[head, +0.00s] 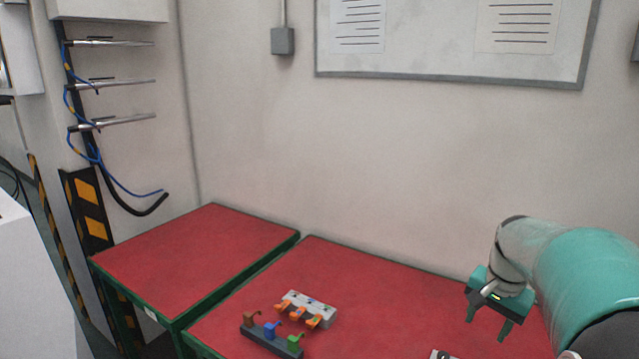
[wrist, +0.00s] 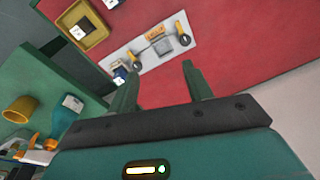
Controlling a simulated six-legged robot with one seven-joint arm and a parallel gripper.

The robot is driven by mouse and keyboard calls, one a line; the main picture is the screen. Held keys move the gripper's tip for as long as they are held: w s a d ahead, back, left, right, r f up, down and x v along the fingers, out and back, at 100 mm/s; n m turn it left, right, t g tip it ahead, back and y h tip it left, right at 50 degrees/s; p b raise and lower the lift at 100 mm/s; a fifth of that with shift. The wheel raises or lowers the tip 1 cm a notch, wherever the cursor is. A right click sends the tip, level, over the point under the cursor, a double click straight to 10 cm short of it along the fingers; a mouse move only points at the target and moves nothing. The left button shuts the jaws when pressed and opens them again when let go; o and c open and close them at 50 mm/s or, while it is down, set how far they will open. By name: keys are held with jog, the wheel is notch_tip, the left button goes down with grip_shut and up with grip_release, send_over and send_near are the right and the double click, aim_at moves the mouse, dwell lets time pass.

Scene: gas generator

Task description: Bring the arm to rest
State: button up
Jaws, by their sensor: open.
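My arm (head: 590,270) reaches in from the right edge of the head view, teal and grey. My gripper (head: 488,327) points down above the right part of a red table (head: 400,290), and its two fingers are apart. In the wrist view my gripper (wrist: 160,75) is open, with nothing between the fingers. The gripper looks clear of the panel and the table, though the exact height is hard to tell.
A grey block with orange levers (head: 306,308) and a dark block with coloured hooks (head: 270,340) sit on the red table. A second red table (head: 195,255) is at left. A yellow tray (wrist: 80,28), yellow cup (wrist: 18,109) and teal bottle (wrist: 66,113) show in the wrist view.

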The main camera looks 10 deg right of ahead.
jog(key=s+a+r+n+t, duration=0.1)
jog(key=s+a+n, duration=0.4)
jog(key=a, duration=0.7)
jog(key=s+a+r+n+t, duration=0.2)
jog(key=s+a+n, duration=0.4)
jog(key=s+a, duration=0.3)
jog(key=shift+a+t, duration=0.5)
jog(key=shift+a, duration=1.35)
jog(key=shift+s, duration=0.1)
jog(key=c, duration=0.3)
